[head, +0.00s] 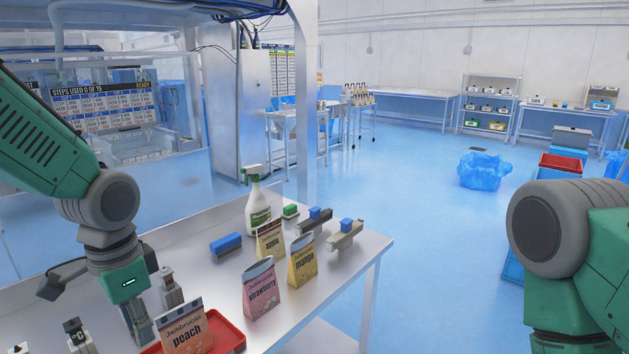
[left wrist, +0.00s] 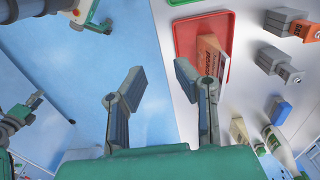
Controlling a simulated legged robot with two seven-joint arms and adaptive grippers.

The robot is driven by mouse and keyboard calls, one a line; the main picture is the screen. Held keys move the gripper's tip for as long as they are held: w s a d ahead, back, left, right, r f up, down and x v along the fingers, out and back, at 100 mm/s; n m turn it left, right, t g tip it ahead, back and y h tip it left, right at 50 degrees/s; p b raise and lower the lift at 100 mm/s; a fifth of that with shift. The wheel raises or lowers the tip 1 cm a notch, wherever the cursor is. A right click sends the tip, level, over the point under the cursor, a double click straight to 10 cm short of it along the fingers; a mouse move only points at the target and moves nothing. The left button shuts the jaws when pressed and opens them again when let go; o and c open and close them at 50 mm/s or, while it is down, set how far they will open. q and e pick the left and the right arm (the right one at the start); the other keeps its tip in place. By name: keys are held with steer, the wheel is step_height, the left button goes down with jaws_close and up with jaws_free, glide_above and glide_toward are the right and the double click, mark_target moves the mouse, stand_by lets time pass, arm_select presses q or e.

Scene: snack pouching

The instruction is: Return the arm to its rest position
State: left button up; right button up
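My left gripper (head: 118,298) hangs by the table's near left side, next to the peach pouch (head: 184,333). In the left wrist view, its two fingers (left wrist: 158,72) are spread wide with nothing between them. The peach pouch is in a red tray (head: 229,336); it also shows in the left wrist view (left wrist: 209,57), partly behind a finger. My right arm (head: 590,270) is at the right edge of the head view. I cannot make out its gripper.
Strawberry (head: 262,290), mango (head: 303,262) and apple (head: 270,240) pouches stand on the table (head: 340,275). Near them are a spray bottle (head: 258,208), a blue block (head: 225,244) and grey devices (head: 172,287). Blue floor is open beyond the table.

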arm_select(q)
steer(key=s+d+f+n+b, duration=0.1)
steer(key=s+f+n+b, duration=0.2)
steer(key=f, duration=1)
steer(key=s+d+f+n+b, duration=0.1)
steer(key=s+f+b, duration=0.4)
steer(key=f, duration=0.7)
steer(key=s+a+f+n+b, duration=0.1)
steer(key=s+f+b, duration=0.1)
steer(key=s+f, duration=0.6)
steer(key=s+a+f+n+b, duration=0.2)
steer(key=s+f, duration=0.5)
steer(key=f, duration=0.1)
steer(key=shift+s+a+f+t+b, duration=0.15)
steer(key=shift+s+a+t+b, duration=0.1)
steer(key=shift+s+t+b, duration=0.1)
